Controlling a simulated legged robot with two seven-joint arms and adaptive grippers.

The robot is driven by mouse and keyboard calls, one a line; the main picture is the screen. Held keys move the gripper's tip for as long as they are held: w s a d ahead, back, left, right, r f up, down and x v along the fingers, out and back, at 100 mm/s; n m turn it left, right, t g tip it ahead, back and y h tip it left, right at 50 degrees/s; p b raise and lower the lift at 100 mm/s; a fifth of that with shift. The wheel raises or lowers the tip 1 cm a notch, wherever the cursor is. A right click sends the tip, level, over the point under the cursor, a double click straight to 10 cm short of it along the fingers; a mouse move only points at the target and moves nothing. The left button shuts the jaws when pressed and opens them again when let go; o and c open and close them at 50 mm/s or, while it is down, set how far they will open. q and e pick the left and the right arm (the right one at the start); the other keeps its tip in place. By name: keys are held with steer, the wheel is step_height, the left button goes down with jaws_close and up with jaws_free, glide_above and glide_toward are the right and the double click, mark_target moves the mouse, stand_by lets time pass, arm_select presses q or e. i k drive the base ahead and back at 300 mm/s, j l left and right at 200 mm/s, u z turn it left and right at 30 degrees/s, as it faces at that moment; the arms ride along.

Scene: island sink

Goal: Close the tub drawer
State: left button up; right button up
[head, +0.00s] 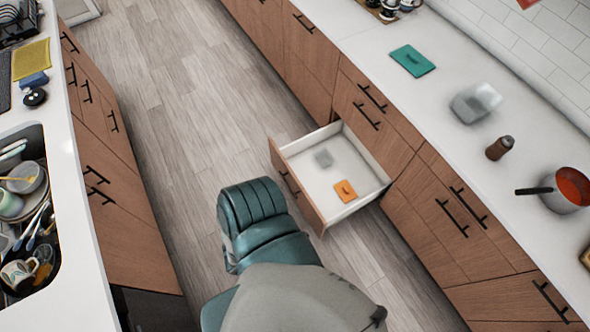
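The drawer (296,188) in the right-hand wooden cabinet run is pulled well out over the floor. Its front panel has a dark handle and faces left, towards the aisle. Inside the white drawer box lie a small orange item (345,191) and a small grey translucent item (324,158). A clear tub (475,102) stands on the white counter above. Neither of my grippers shows in the head view, so I cannot see whether they are open or shut. Teal and grey parts of my own body fill the lower middle, close to the drawer's front.
The white right counter (455,155) carries a teal flat item (412,60), a brown shaker (499,148) and a red-filled pot (567,190). At left, a sink (50,160) holds dishes in the island. Bare wooden floor (185,85) lies between.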

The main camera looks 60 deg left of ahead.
mark_target(311, 186)
steer(key=u, duration=1.9)
